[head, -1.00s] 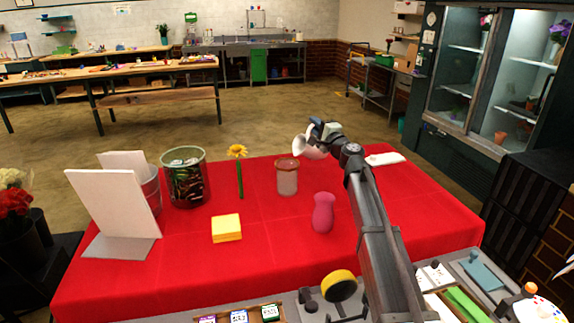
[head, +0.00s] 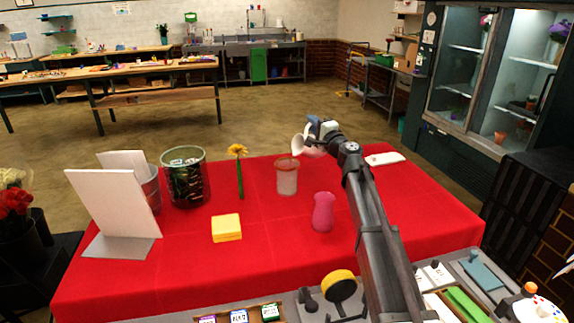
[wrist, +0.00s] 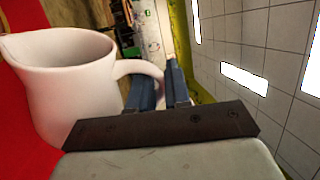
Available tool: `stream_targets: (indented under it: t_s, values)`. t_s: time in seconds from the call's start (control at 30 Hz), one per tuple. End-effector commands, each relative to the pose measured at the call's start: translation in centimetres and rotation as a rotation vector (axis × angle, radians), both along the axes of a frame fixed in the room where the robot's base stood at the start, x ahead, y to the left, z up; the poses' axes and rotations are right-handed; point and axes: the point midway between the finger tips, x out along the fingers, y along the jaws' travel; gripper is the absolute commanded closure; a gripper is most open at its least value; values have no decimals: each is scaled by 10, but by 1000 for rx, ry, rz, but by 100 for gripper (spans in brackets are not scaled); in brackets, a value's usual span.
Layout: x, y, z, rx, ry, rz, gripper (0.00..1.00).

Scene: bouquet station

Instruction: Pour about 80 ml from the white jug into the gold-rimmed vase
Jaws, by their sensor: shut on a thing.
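The white jug (head: 313,150) is in my gripper, above the back of the red table. It is tipped far over, with its mouth toward the left. In the wrist view the jug (wrist: 70,95) fills the left side, and the fingers of my gripper (wrist: 160,90) are shut on its handle. A frosted glass vase (head: 287,181) stands upright on the table, below and slightly left of the jug's mouth. It looks like the gold-rimmed one, but its rim colour is unclear. No falling stream can be made out. The jug's contents are hidden.
A pink vase (head: 323,212) stands in front of the glass vase. A yellow flower (head: 238,160), yellow block (head: 226,228) and dark-patterned glass container (head: 187,180) stand to the left. A white panel (head: 115,205) is farther left. The red cloth (head: 400,215) is mostly clear at right.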

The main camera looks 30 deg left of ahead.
Motion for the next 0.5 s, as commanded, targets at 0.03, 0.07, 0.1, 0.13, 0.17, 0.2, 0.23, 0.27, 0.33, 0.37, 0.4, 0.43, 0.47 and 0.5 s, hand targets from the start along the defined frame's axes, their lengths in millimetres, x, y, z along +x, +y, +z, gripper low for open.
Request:
stream_targets:
  t_s: [0.03, 0.07, 0.1, 0.13, 0.17, 0.2, 0.23, 0.27, 0.33, 0.37, 0.4, 0.43, 0.47, 0.5]
  values:
    - [-1, 0, 1, 0, -2, 1, 100]
    - [-1, 0, 1, -1, -4, 0, 100]
    - [-1, 0, 1, -2, -6, 0, 100]
    - [-1, 0, 1, -3, -7, 0, 100]
    - [-1, 0, 1, -3, -9, 1, 100]
    - [-1, 1, 2, -4, -11, 0, 100]
    - [-1, 1, 2, -5, -12, 0, 100]
    - [-2, 1, 2, -6, -13, 1, 100]
    - [-2, 1, 2, -8, -18, 0, 100]
    - [-2, 1, 2, -9, -19, 1, 100]
    - [-3, 1, 3, -10, -23, 0, 100]
    - [-3, 1, 3, -12, -25, 1, 100]
    - [-3, 1, 3, -13, -27, 1, 100]
    - [-3, 2, 3, -14, -29, 0, 100]
